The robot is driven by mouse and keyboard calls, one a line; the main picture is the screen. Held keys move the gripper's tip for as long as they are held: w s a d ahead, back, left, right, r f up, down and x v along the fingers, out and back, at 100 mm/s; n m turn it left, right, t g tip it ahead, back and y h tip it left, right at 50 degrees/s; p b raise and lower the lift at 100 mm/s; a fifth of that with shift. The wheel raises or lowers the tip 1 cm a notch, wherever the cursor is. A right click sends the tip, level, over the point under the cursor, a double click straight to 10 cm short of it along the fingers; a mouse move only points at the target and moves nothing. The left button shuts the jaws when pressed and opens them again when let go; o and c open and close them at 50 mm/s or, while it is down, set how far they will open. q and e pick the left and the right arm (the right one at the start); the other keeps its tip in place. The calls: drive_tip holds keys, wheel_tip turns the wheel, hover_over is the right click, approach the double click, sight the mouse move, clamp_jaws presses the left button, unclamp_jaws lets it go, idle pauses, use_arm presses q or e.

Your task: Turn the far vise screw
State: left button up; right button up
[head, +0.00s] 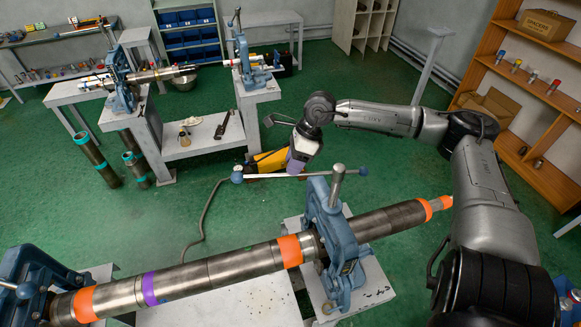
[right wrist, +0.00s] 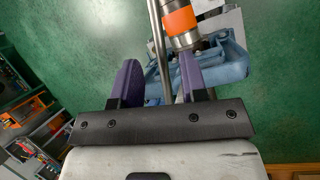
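A blue pipe vise (head: 335,240) clamps a long steel pipe (head: 225,265) with orange and purple bands. Its upright screw (head: 337,182) carries a long thin handle bar (head: 265,176) with blue ends. My right gripper (head: 297,166) is at the handle bar, left of the screw. In the right wrist view its purple fingers (right wrist: 158,82) stand apart, with the grey bar (right wrist: 156,40) running between them. I cannot tell whether either finger touches it. The blue vise body (right wrist: 228,66) lies beyond the fingers. My left gripper is not in view.
A second blue vise (head: 30,285) holds the pipe's left end. A back bench (head: 190,140) bears two more blue vises and another pipe. A yellow tool (head: 268,162) with a cable lies behind the gripper. Shelves (head: 535,95) stand at right; green floor between is open.

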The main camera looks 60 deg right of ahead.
drive_tip(key=shift+b+x, duration=0.7)
drive_tip(key=shift+x, duration=0.45)
drive_tip(key=shift+c, duration=0.3)
clamp_jaws()
